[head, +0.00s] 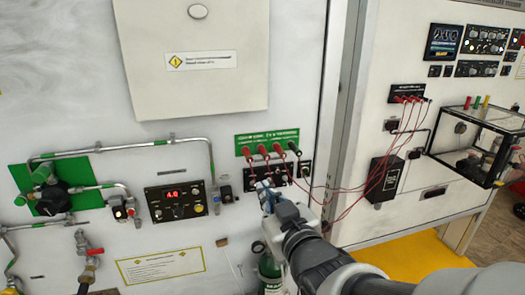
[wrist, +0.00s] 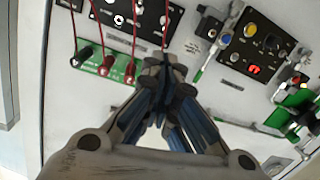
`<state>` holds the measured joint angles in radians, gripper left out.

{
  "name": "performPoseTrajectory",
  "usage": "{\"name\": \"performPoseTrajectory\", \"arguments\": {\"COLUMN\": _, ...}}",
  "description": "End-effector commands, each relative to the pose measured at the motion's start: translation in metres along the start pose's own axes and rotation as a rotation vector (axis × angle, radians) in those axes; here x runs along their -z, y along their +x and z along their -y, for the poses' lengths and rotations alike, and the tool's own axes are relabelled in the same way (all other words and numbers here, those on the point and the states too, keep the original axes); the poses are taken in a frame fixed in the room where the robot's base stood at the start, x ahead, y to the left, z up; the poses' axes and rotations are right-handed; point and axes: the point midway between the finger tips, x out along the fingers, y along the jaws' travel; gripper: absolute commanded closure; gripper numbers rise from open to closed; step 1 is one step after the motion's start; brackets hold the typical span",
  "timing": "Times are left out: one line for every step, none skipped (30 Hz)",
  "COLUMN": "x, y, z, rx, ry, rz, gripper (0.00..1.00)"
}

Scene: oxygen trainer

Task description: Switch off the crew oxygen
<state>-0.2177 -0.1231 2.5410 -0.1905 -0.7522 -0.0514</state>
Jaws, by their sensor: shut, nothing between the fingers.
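No label that I can read marks the crew oxygen switch. A black control panel (head: 178,200) with a red lit display, knobs and a yellow button is on the white wall left of my gripper. It shows upside down at right in the wrist view (wrist: 258,48). Another black panel (head: 306,171) sits below the green strip with red plugs; my gripper partly hides it. My gripper (head: 263,187) is in front of that panel's left part. In the wrist view my gripper (wrist: 168,78) has its fingers together, with nothing between them. I cannot tell whether it touches the panel.
Red leads hang from the plugs on the green strip (head: 267,140) near my arm. A black valve knob (head: 55,198) on a green plate and pipes are at left. A green bottle (head: 269,272) stands below. A clear box (head: 478,143) juts from the right wall.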

Motion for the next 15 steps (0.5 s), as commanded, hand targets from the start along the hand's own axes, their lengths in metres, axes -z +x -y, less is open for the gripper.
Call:
{"name": "performPoseTrajectory", "arguments": {"x": 0.004, "y": 0.003, "z": 0.0, "rx": 0.002, "ry": 0.002, "rz": 0.006, "gripper": 1.0}}
{"name": "performPoseTrajectory", "arguments": {"x": 0.004, "y": 0.005, "z": -0.001, "rx": 0.002, "ry": 0.002, "rz": 0.006, "gripper": 1.0}}
{"name": "performPoseTrajectory", "arguments": {"x": 0.004, "y": 0.007, "z": -0.001, "rx": 0.002, "ry": 0.002, "rz": 0.007, "gripper": 1.0}}
{"name": "performPoseTrajectory", "arguments": {"x": 0.005, "y": 0.009, "z": -0.001, "rx": 0.002, "ry": 0.002, "rz": 0.006, "gripper": 1.0}}
{"name": "performPoseTrajectory", "arguments": {"x": 0.005, "y": 0.01, "z": -0.001, "rx": 0.002, "ry": 0.002, "rz": 0.007, "gripper": 1.0}}
{"name": "performPoseTrajectory", "arguments": {"x": 0.005, "y": 0.012, "z": -0.001, "rx": 0.002, "ry": 0.002, "rz": 0.007, "gripper": 1.0}}
{"name": "performPoseTrajectory", "arguments": {"x": 0.004, "y": 0.014, "z": -0.001, "rx": 0.001, "ry": 0.002, "rz": 0.006, "gripper": 1.0}}
{"name": "performPoseTrajectory", "arguments": {"x": 0.004, "y": 0.015, "z": -0.001, "rx": 0.001, "ry": 0.001, "rz": 0.007, "gripper": 1.0}}
{"name": "performPoseTrajectory", "arguments": {"x": 0.004, "y": 0.017, "z": -0.001, "rx": -0.001, "ry": 0.0, "rz": 0.007, "gripper": 1.0}}
{"name": "performPoseTrajectory", "arguments": {"x": 0.004, "y": 0.019, "z": -0.001, "rx": -0.002, "ry": 0.0, "rz": 0.007, "gripper": 1.0}}
{"name": "performPoseTrajectory", "arguments": {"x": 0.004, "y": 0.024, "z": -0.001, "rx": -0.002, "ry": 0.0, "rz": 0.006, "gripper": 1.0}}
{"name": "performPoseTrajectory", "arguments": {"x": 0.004, "y": 0.029, "z": -0.001, "rx": -0.001, "ry": 0.0, "rz": 0.006, "gripper": 1.0}}
{"name": "performPoseTrajectory", "arguments": {"x": 0.003, "y": 0.032, "z": -0.001, "rx": -0.001, "ry": 0.0, "rz": 0.006, "gripper": 1.0}}
{"name": "performPoseTrajectory", "arguments": {"x": 0.003, "y": 0.036, "z": -0.001, "rx": -0.001, "ry": 0.0, "rz": 0.006, "gripper": 1.0}}
{"name": "performPoseTrajectory", "arguments": {"x": 0.003, "y": 0.04, "z": -0.001, "rx": -0.001, "ry": 0.0, "rz": 0.005, "gripper": 1.0}}
